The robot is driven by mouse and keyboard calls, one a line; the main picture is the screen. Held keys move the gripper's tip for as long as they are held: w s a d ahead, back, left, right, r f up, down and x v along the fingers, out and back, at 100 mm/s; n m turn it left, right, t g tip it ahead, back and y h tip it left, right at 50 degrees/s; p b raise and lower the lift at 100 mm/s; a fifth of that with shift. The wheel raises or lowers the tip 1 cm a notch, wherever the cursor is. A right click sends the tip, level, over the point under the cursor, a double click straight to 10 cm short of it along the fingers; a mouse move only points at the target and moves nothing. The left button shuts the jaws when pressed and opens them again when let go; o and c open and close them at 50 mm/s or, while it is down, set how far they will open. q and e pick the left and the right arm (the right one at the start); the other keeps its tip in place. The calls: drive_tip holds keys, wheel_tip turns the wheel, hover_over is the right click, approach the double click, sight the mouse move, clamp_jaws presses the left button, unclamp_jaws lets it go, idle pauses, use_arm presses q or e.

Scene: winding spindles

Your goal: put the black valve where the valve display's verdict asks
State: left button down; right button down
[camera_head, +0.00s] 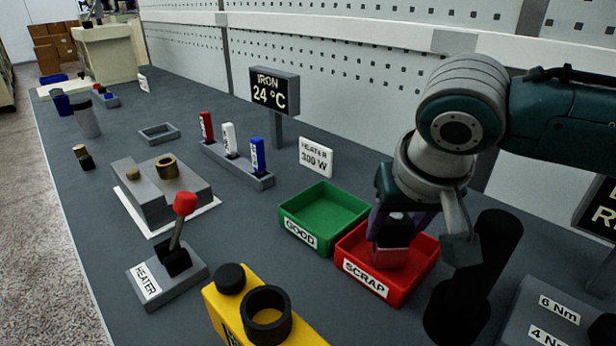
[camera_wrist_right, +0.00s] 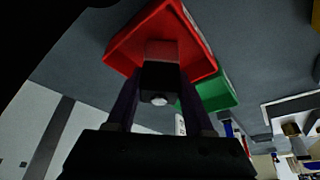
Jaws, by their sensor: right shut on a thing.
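The black valve (camera_head: 395,226) is between the fingers of my right gripper (camera_head: 393,242), which is shut on it. The gripper points down over the red SCRAP tray (camera_head: 368,286), with the valve's lower end inside the tray's outline. I cannot tell whether it touches the tray floor. The wrist view shows the valve (camera_wrist_right: 158,82) between both fingers with the red tray (camera_wrist_right: 190,50) beyond. The green GOOD tray (camera_head: 322,205) beside it looks empty. The valve display (camera_head: 600,212) is cut off at the right edge; its verdict is unreadable. My left gripper is not in view.
A dark rounded shape (camera_head: 480,270) stands close right of the red tray. A grey block with Nm labels (camera_head: 550,315) is at lower right. A yellow fixture (camera_head: 262,310), HEATER lever (camera_head: 178,245) and IRON display (camera_head: 274,92) stand around the trays.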

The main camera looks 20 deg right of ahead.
drive_tip(key=c, duration=0.8)
unclamp_jaws()
drive_tip(key=shift+f, duration=0.15)
drive_tip(key=o, duration=0.5)
